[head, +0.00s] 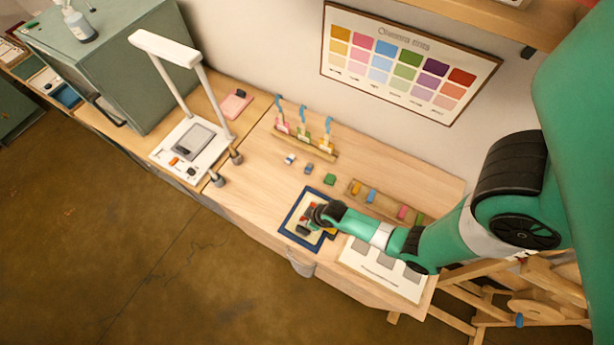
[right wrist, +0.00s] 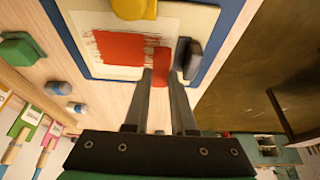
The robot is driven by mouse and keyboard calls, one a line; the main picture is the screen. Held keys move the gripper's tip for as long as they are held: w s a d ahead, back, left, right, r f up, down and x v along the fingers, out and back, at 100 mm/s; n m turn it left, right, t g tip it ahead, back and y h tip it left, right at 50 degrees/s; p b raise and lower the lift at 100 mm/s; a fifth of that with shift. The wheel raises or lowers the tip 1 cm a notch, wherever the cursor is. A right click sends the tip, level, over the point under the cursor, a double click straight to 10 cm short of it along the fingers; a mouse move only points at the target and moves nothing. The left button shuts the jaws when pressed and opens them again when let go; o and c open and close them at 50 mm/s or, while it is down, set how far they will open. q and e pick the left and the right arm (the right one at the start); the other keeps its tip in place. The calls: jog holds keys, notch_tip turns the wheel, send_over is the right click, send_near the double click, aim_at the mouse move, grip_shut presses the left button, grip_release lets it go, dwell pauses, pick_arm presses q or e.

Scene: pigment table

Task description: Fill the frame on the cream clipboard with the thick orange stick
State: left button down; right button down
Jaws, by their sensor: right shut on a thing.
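The cream clipboard (right wrist: 205,22) lies on a blue board or mat (right wrist: 72,45); in the head view the blue border (head: 285,225) shows near the table's front edge. On its pale sheet is a red-orange coloured patch (right wrist: 115,52) with a ragged left edge. My right gripper (right wrist: 161,80) is shut on the orange stick (right wrist: 161,62), beside the patch's right side. Whether the stick touches the sheet I cannot tell. In the head view my right gripper (head: 320,214) covers part of the clipboard. My left gripper is not in view.
A yellow piece (right wrist: 135,8) and a dark piece (right wrist: 188,58) lie at the clipboard's edges. A rack with coloured sticks (head: 371,196) is behind right. A white sheet with grey squares (head: 360,262) lies at right.

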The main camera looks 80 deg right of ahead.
jog(key=shift+f+b, duration=0.8)
jog(key=shift+f, duration=0.15)
jog(key=shift+d, duration=0.15)
jog(key=shift+s+d+r, duration=0.1)
jog(key=shift+s+d, duration=0.1)
jog(key=shift+d, duration=0.4)
jog(key=shift+s+d+r, duration=0.1)
jog(key=shift+s+d, duration=0.1)
jog(key=shift+d, duration=0.35)
jog(key=shift+f, duration=0.2)
jog(key=shift+w+a+r+p, duration=0.1)
jog(key=shift+w+a+p, duration=0.1)
jog(key=shift+a, duration=0.45)
jog(key=shift+w+a+p, duration=0.15)
jog(key=shift+w+a, duration=0.05)
jog(key=shift+a, duration=0.45)
jog(key=shift+s+d, duration=0.25)
jog(key=shift+d, duration=0.45)
jog(key=shift+s+d, duration=0.2)
jog(key=shift+d, duration=0.45)
